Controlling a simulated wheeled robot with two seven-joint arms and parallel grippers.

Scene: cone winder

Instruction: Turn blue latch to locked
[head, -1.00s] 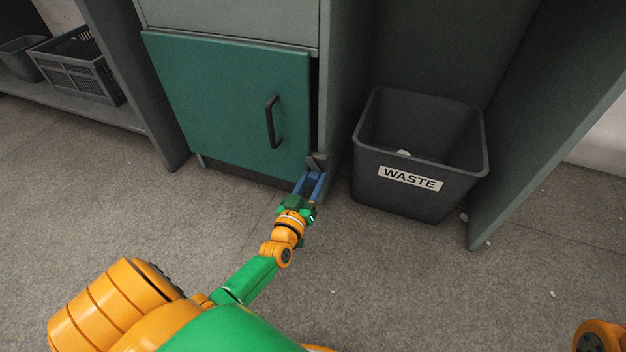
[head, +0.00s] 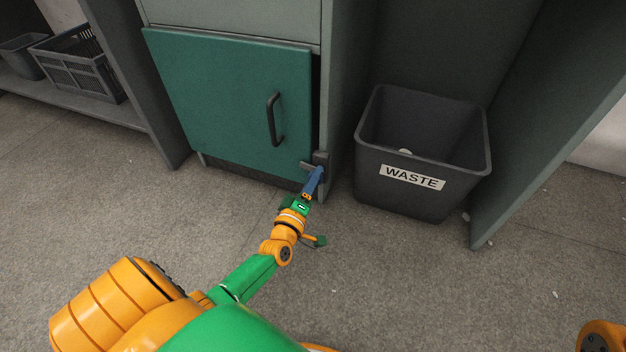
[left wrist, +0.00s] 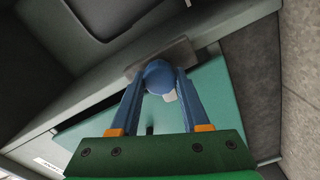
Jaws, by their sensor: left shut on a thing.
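The blue latch (left wrist: 158,75) shows in the left wrist view as a round blue knob between my fingertips, in front of a grey plate (left wrist: 185,51). In the head view its grey bar (head: 308,165) points left across the lower right corner of the green door (head: 225,100). The blue knob is mostly hidden there by my fingers. My left gripper (head: 316,180), with blue fingers, is shut on the knob; its fingertips (left wrist: 160,80) touch the knob's sides in the wrist view. My right gripper is not in view.
A dark waste bin (head: 395,178) stands on the floor just right of the latch. The door has a black handle (head: 274,120). A grey crate (head: 80,72) sits on a low shelf at left.

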